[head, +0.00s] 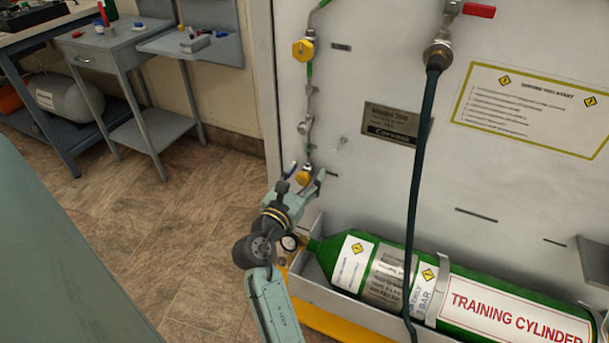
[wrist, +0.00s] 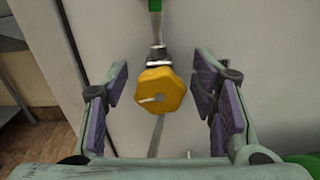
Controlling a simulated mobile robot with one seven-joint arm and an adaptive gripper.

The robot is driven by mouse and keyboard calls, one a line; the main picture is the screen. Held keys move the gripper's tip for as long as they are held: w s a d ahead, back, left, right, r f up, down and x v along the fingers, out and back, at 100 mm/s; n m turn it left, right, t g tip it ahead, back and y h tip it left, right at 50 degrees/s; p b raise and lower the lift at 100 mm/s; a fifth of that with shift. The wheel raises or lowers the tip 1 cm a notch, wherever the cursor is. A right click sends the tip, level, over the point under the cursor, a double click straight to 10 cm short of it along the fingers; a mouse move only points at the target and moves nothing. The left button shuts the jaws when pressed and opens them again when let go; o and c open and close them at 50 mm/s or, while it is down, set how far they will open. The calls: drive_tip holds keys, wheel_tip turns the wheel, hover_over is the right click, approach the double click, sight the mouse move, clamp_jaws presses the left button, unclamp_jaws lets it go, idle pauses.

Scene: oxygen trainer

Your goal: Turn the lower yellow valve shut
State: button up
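The lower yellow valve (head: 303,177) is on the pipe line at the left of the white panel, partly hidden by my gripper in the head view. In the wrist view its yellow knob (wrist: 160,90) sits between my two fingers, with a pale mark on its face. My gripper (head: 303,180) is open around the knob; gaps show on both sides, and neither finger pad touches it in the wrist view. The upper yellow valve (head: 303,49) is higher on the same line.
A green training cylinder (head: 470,295) lies in a tray below and right of my gripper. A dark hose (head: 418,180) hangs down the panel from a fitting with a red lever (head: 479,11). A grey workbench (head: 110,45) stands at the left; floor between is clear.

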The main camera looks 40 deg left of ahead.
drive_tip(key=c, duration=1.1)
drive_tip(key=shift+m, duration=0.8)
drive_tip(key=shift+c, duration=0.2)
drive_tip(key=o, duration=1.2)
drive_tip(key=shift+c, duration=0.2)
drive_tip(key=v, duration=1.2)
